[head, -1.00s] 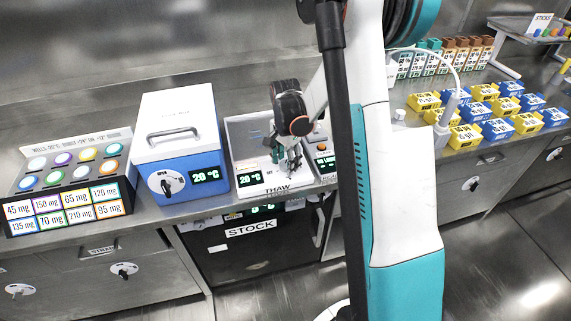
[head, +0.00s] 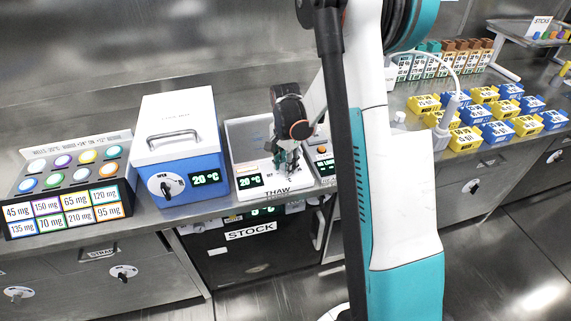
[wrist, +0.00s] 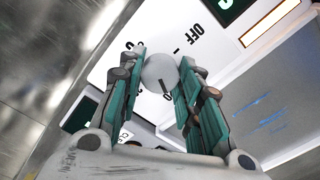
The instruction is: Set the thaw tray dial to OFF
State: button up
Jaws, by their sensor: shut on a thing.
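The thaw tray (head: 255,150) is a white unit on the counter, with a lit "20 °C" display (head: 249,181) and "THAW" on its front. In the wrist view its white panel shows "OFF" and other marks around a round grey dial (wrist: 160,70). A dark pointer line shows on the dial, pointing away from the OFF mark toward the lower right. My gripper (head: 290,165) is at the tray's front panel. In the wrist view its teal fingers (wrist: 161,78) are closed around the dial, one on each side. In the head view the gripper hides the dial.
A blue and white box (head: 180,150) with a dial and a "20 °C" display stands to the left. A device with an orange button (head: 322,150) stands close on the right.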

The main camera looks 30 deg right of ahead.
jog(key=n, duration=0.5)
jog(key=shift+n, duration=0.3)
jog(key=n, duration=0.6)
jog(key=shift+b, duration=0.4)
jog(key=n, duration=0.5)
jog(key=shift+n, duration=0.4)
jog(key=n, duration=0.5)
jog(key=shift+n, duration=0.3)
jog(key=o, duration=1.1)
